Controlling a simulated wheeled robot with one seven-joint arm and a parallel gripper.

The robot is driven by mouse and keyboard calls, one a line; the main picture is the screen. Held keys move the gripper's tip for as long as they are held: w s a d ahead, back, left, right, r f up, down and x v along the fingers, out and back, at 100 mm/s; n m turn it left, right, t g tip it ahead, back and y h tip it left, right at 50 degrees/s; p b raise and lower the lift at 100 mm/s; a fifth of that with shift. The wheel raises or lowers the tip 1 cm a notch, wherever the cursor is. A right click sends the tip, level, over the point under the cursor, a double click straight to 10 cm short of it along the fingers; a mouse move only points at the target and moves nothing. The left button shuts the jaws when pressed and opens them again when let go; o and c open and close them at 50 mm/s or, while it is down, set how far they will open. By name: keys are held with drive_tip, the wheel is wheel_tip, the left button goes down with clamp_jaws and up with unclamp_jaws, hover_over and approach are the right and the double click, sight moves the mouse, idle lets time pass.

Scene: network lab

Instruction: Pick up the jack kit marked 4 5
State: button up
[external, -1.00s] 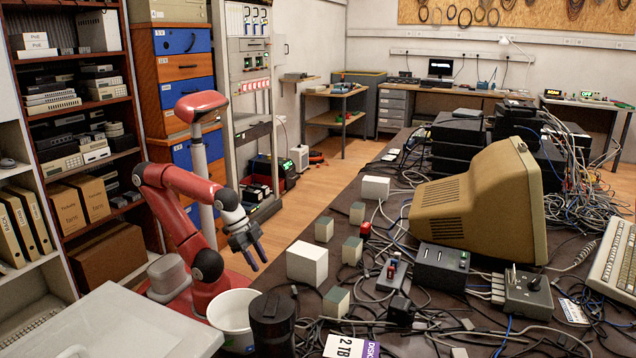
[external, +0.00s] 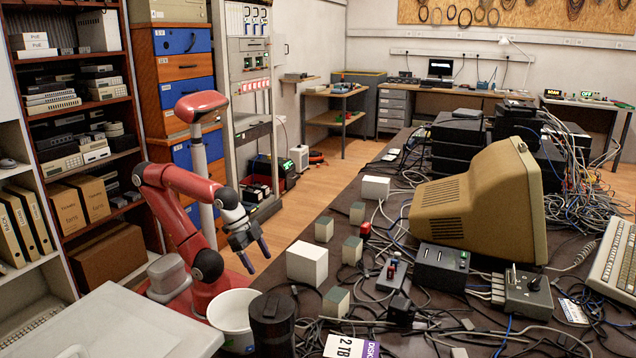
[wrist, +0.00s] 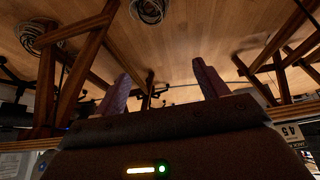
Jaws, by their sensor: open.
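My gripper (external: 258,264) is open and empty, with its fingers pointing down in the air left of the cluttered table. It also shows in the wrist view (wrist: 161,72), with its two fingers spread apart and nothing between them. Several small pale greenish boxes stand on the table to its right, among them one box (external: 352,251) and another (external: 336,303). No 4 5 marking is readable on them in the external view, so I cannot tell which is the jack kit.
A larger white box (external: 307,263) stands at the table's near left edge, close to my gripper. A white bucket (external: 233,318) and a dark cylinder (external: 273,322) stand in front. Cables, a beige monitor (external: 470,205) and a grey switch box (external: 527,294) crowd the table.

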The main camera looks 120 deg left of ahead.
wheel_tip(320, 180, up, 23)
drive_tip(key=w+a+r+g, duration=0.1)
drive_tip(key=w+a+r, duration=0.2)
drive_tip(key=w+a, duration=0.5)
drive_tip(key=n+g, duration=0.1)
drive_tip(key=g, duration=0.2)
hover_over(358, 205)
wheel_tip(358, 205, down, 4)
drive_tip(key=shift+s+d+f, duration=0.1)
drive_tip(key=shift+f, duration=0.75)
drive_tip(key=shift+s+d+f, duration=0.15)
drive_tip(key=shift+f, duration=0.7)
drive_tip(key=shift+s+d+f, duration=0.1)
drive_tip(key=shift+f, duration=0.75)
drive_tip(key=f+b, duration=0.1)
drive_tip(key=f, duration=0.1)
drive_tip(key=f+b, duration=0.1)
drive_tip(key=f, duration=0.2)
drive_tip(key=w+f+b, duration=0.1)
drive_tip(key=f, duration=0.1)
drive_tip(key=shift+a+f, duration=0.3)
drive_tip(key=shift+f, duration=0.05)
drive_tip(key=shift+c, duration=0.2)
drive_tip(key=c, duration=1.1)
